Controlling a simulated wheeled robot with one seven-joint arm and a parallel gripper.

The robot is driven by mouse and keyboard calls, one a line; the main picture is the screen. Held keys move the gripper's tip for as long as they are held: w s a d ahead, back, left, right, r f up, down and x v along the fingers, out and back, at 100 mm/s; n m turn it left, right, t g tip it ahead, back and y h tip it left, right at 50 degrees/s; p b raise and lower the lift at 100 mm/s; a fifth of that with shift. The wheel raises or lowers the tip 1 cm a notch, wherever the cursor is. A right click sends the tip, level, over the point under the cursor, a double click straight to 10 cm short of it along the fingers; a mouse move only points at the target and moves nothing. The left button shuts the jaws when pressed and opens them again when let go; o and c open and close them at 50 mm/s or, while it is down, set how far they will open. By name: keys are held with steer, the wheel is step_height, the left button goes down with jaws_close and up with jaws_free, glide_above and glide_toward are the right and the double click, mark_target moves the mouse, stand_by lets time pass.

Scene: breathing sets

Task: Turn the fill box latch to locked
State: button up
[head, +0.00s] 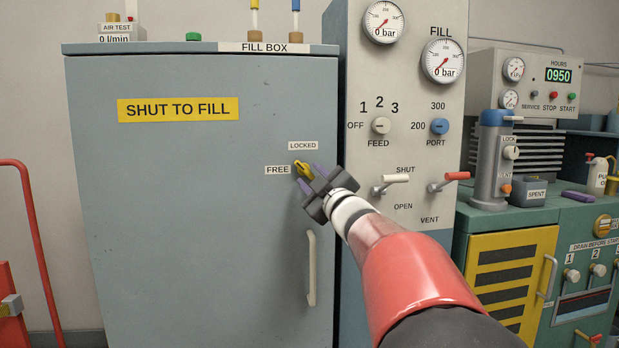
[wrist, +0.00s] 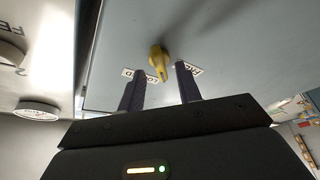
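The fill box latch (head: 300,166) is a small yellow handle on the grey door of the fill box (head: 190,230). The LOCKED label (head: 303,145) is above it and the FREE label (head: 277,170) is to its left. The handle slants up-left; its exact setting is hard to tell. My gripper (head: 308,175) is at the latch, partly covering it. In the wrist view the latch (wrist: 158,58) shows between and just beyond the two dark fingers, with gaps on both sides. The fingers are apart and hold nothing that I can see.
A pale door handle (head: 311,268) is below the latch. To the right is a panel with gauges (head: 442,60), a feed knob (head: 381,125), a port knob (head: 440,126), and shut and vent levers (head: 395,179). A red rail (head: 35,240) stands at left.

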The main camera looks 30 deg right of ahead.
steer(key=v, duration=0.6)
steer(key=shift+b, duration=0.3)
steer(key=shift+a, duration=0.1)
steer(key=s+a+f+m+g+p, duration=0.1)
steer(key=s+a+f+m+g, duration=0.2)
steer(key=s+a+f+g, duration=0.2)
steer(key=s+a+f+m+g+p, duration=0.1)
steer(key=s+a+f+m+g, duration=0.2)
steer(key=s+f, duration=0.9)
steer(key=s+a+f+m+g+p, duration=0.1)
steer(key=s+a+f+m+g, duration=0.2)
steer(key=s+a+f+g, duration=0.4)
steer(key=s+a+f, duration=0.1)
steer(key=s+a, duration=0.2)
steer(key=shift+s+a+f+m+g, duration=0.2)
steer(key=shift+a+f+m+g, duration=0.1)
steer(key=shift+a+f, duration=0.1)
steer(key=shift+o, duration=0.4)
steer(key=shift+r, duration=0.1)
